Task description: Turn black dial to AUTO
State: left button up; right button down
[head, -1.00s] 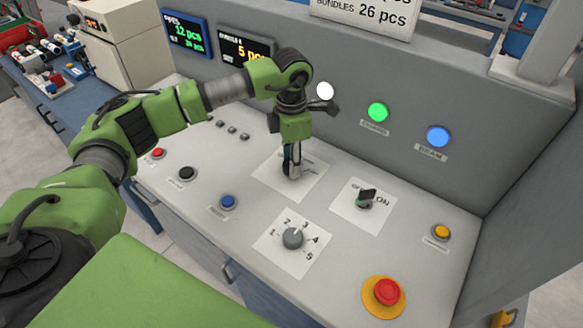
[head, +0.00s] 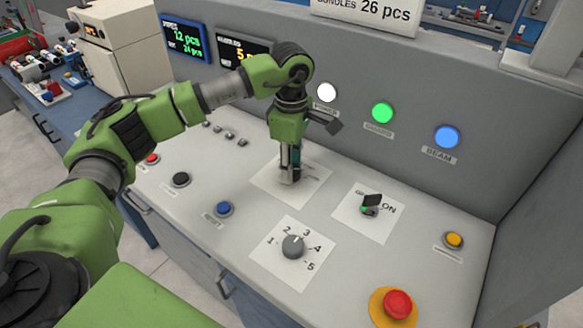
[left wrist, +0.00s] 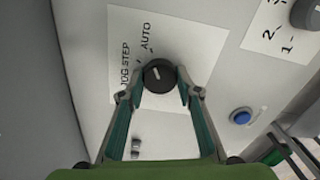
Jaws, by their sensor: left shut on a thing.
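The black dial (left wrist: 158,75) sits on a white label plate (left wrist: 190,45) marked JOG, STEP and AUTO in the left wrist view. A pale pointer line shows on its top; I cannot tell exactly which mark it meets. My left gripper (left wrist: 158,82) has its two fingers on either side of the dial, shut on it. In the head view my left gripper (head: 290,176) points down at the same plate (head: 265,183) and mostly hides the dial. My right gripper is not in view.
Nearby on the panel are a grey numbered dial (head: 293,246), a black OFF/ON switch (head: 371,203), a blue button (head: 224,209) and a red emergency button (head: 397,304). A wall with white, green (head: 382,113) and blue lamps rises behind the arm.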

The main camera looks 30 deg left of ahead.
pick_arm(q)
jog(key=shift+w+r, duration=0.1)
jog(key=shift+r, duration=0.05)
jog(key=o, duration=1.1)
notch_tip(320, 180, up, 12)
dwell(0.5)
